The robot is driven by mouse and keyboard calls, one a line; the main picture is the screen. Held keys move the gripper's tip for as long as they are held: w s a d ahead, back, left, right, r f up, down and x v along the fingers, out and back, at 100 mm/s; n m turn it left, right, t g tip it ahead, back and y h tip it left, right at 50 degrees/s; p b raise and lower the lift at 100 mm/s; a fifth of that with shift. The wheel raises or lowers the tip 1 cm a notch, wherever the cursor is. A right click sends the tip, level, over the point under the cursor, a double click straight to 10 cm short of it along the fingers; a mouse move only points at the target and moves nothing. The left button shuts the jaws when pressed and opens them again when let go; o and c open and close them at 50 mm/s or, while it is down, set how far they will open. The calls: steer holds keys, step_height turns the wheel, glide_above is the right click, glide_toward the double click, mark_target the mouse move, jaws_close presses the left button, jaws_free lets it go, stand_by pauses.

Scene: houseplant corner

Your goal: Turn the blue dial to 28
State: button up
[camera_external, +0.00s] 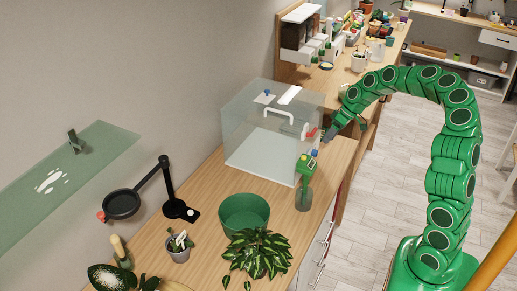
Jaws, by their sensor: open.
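My gripper (328,136) is at the end of my green arm, beside the right side of a clear glass box (250,120). It is open, and I see nothing held in it. A small blue part (315,153) shows at the top of a green device (306,166), just below and left of my gripper. A second small blue knob (267,92) stands on top of the glass box. I cannot tell for certain which of the two is the dial. No scale or number is readable on either.
A red knob (310,133) is on the box's right side, close to my gripper. A clear container (304,199) stands under the green device.

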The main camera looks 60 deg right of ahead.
steer(key=n+t+y, duration=0.1)
steer(key=n+t, duration=0.8)
steer(key=n, duration=2.3)
glide_toward(315, 153)
steer(key=shift+s+d+f, duration=0.15)
steer(key=shift+d+f, duration=0.1)
steer(key=shift+f, duration=0.2)
steer(key=shift+s+d+f+m+t, duration=0.1)
steer(key=shift+d+f+m+t, duration=0.1)
steer(key=shift+d+m+t, duration=0.15)
steer(key=shift+x, duration=3.9)
